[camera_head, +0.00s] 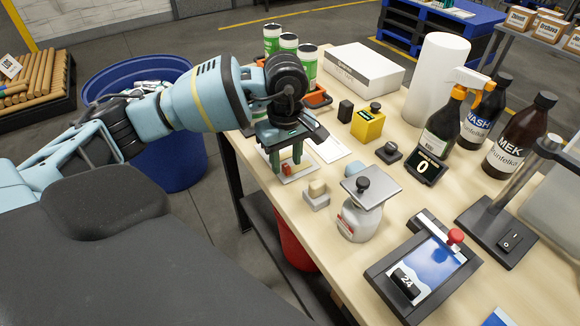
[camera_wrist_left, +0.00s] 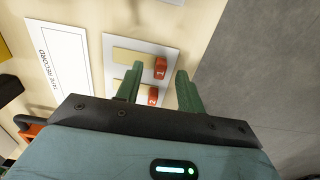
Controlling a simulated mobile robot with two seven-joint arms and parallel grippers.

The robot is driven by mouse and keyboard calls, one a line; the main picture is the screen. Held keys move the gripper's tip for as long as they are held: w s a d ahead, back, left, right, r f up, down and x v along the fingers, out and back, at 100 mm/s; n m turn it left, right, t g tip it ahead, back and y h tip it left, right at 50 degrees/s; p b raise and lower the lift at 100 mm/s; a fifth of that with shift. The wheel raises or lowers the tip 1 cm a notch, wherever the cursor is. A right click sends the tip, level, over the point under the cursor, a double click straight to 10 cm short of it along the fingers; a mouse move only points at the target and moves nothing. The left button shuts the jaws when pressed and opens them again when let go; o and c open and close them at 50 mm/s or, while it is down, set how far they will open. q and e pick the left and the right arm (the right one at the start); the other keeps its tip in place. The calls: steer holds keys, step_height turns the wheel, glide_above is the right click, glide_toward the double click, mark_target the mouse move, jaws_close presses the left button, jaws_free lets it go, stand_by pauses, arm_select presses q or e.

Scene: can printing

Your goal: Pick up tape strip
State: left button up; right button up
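A white card (camera_wrist_left: 115,43) on the bench carries two tan tape strips with red numbered tabs. Strip 1 (camera_wrist_left: 130,57) has its red tab (camera_wrist_left: 159,68) at its right end. Strip 2 has a red tab (camera_wrist_left: 152,96) closer to my wrist, and the left finger partly covers this strip. My left gripper (camera_wrist_left: 158,70) is open, with its green fingertips on either side of tab 1 in the picture. I cannot tell how far above the card they are. In the head view, the left gripper (camera_head: 286,158) points down over the card, with a red tab beneath. My right gripper is not in view.
A tape record sheet (camera_wrist_left: 65,60) lies beside the card. The bench edge and grey floor (camera_wrist_left: 260,60) are close by.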

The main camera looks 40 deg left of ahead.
arm_select(q)
steer(key=shift+f, duration=0.7)
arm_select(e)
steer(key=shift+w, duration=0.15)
arm_select(q)
steer(key=shift+c, duration=0.5)
steer(key=c, duration=0.7)
jaws_close()
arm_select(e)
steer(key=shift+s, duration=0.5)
arm_select(q)
steer(key=shift+r, duration=0.2)
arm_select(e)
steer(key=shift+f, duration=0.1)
